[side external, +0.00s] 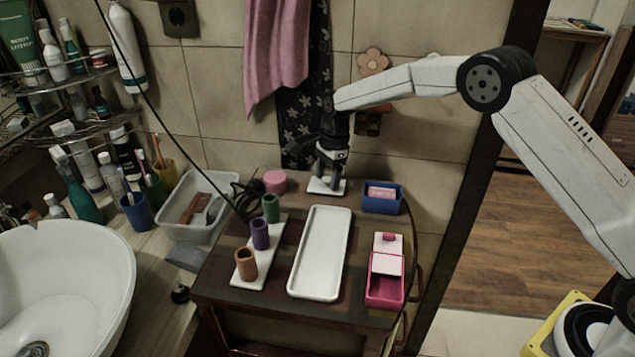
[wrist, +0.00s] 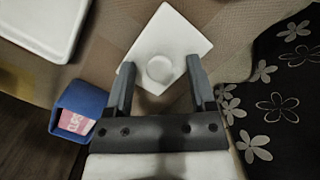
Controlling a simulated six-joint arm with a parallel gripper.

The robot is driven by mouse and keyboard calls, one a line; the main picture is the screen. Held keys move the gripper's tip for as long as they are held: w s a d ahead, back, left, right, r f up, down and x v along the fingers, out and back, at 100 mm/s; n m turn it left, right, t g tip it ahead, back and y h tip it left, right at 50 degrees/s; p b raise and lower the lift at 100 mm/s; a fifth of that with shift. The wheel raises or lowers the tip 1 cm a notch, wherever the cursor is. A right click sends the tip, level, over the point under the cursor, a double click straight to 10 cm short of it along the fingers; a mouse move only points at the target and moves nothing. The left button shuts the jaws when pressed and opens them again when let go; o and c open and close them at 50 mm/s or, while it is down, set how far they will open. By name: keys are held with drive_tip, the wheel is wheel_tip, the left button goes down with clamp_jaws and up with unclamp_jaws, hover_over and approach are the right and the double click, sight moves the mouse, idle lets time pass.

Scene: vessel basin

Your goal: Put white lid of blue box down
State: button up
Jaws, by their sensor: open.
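The white lid (side external: 321,187) lies flat at the back of the dark wooden table, left of the blue box. In the wrist view it is a white square plate (wrist: 176,22) with a round knob (wrist: 160,68) in its middle. My gripper (side external: 329,172) is right above the lid, pointing down. In the wrist view my gripper (wrist: 160,66) is open, with one finger on each side of the knob and a gap to it. The blue box (side external: 381,206) stands open with a pink and white item (side external: 382,193) inside; it also shows in the wrist view (wrist: 82,97).
A white tray (side external: 320,250) lies mid-table. A pink box (side external: 384,290) stands at right front. A white rack (side external: 262,262) with three coloured cups is at left. A pink round object (side external: 275,181) sits left of the lid. Dark floral cloth (wrist: 285,90) hangs behind.

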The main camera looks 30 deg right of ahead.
wheel_tip(320, 180, up, 12)
drive_tip(key=shift+d, duration=0.4)
drive_tip(key=shift+s, duration=0.15)
idle(0.8)
drive_tip(key=s+d+f+n+t, duration=0.1)
drive_tip(key=s+f+n, duration=0.1)
drive_tip(key=s+n, duration=0.4)
drive_tip(key=s+d+f+n+h, duration=0.1)
drive_tip(key=s+n, duration=0.5)
drive_tip(key=s, duration=0.8)
drive_tip(key=s+d+f+n+t, duration=0.1)
drive_tip(key=s+f+n, duration=0.3)
drive_tip(key=s, duration=0.6)
drive_tip(key=shift+d+f+n+t+h, duration=0.35)
drive_tip(key=shift+d+n, duration=0.35)
drive_tip(key=shift+n, duration=0.3)
